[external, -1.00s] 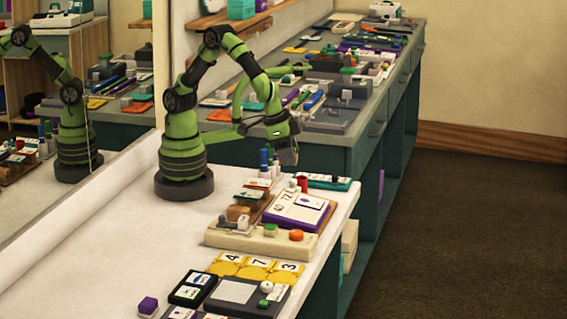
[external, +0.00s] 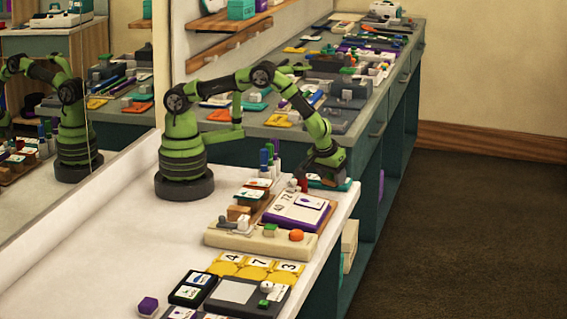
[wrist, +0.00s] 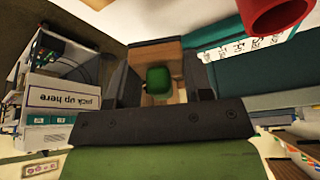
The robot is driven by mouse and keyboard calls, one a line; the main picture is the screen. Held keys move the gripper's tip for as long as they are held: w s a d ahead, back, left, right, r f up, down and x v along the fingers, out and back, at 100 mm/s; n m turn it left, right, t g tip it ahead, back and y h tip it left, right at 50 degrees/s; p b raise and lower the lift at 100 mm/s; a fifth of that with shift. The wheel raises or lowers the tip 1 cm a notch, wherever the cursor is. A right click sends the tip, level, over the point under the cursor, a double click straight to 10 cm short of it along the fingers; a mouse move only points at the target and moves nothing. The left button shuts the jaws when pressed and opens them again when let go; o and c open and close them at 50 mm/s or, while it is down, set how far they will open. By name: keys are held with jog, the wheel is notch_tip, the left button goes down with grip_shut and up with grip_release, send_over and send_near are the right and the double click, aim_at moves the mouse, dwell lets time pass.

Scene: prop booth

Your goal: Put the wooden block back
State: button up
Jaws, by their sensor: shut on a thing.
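My gripper (external: 328,180) is at the right edge of the white counter, low over a teal strip (external: 343,185). In the wrist view its two dark fingers (wrist: 160,88) are closed around a brown wooden block (wrist: 155,50) with a green square part (wrist: 158,80) between them. I cannot tell whether the green part belongs to the block. The held block is hidden in the external view. A red cylinder (external: 303,184) stands just left of the gripper; it also shows at the upper right of the wrist view (wrist: 272,14).
Yellow number cards (external: 257,268) lie in front.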

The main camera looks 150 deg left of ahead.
aim_at(332, 197)
jog(key=shift+f, duration=1.85)
jog(key=o, duration=0.8)
jog(key=shift+f, duration=0.15)
jog(key=shift+o, duration=0.2)
jog(key=v, duration=1.2)
jog(key=shift+r, duration=0.2)
